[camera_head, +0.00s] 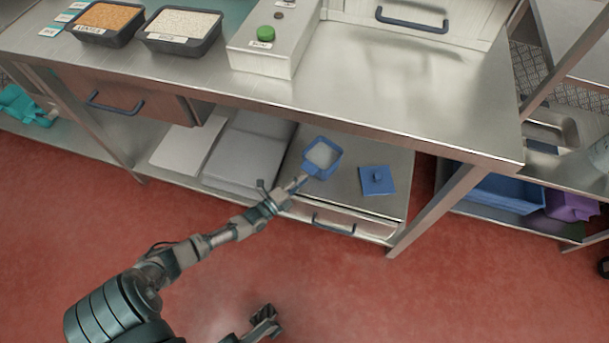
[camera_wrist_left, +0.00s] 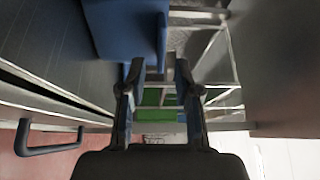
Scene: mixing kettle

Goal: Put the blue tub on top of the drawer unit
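The blue tub (camera_head: 322,157) is upright on top of the drawer unit (camera_head: 345,193), with pale contents inside; it also shows in the left wrist view (camera_wrist_left: 122,30). My left gripper (camera_head: 301,181) is at the tub's near-left edge. In the left wrist view its fingers (camera_wrist_left: 160,75) are apart, with a gap between them, and the tub is beside them at upper left. I cannot tell whether a finger touches the tub. My right gripper (camera_head: 265,318) is low over the red floor, away from the unit; its finger opening is unclear.
A blue square lid (camera_head: 377,180) with a knob lies on the unit, right of the tub. The steel worktop (camera_head: 390,85) overhangs the unit's back. A drawer handle (camera_head: 334,224) sticks out in front. A table leg (camera_head: 435,208) stands at right.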

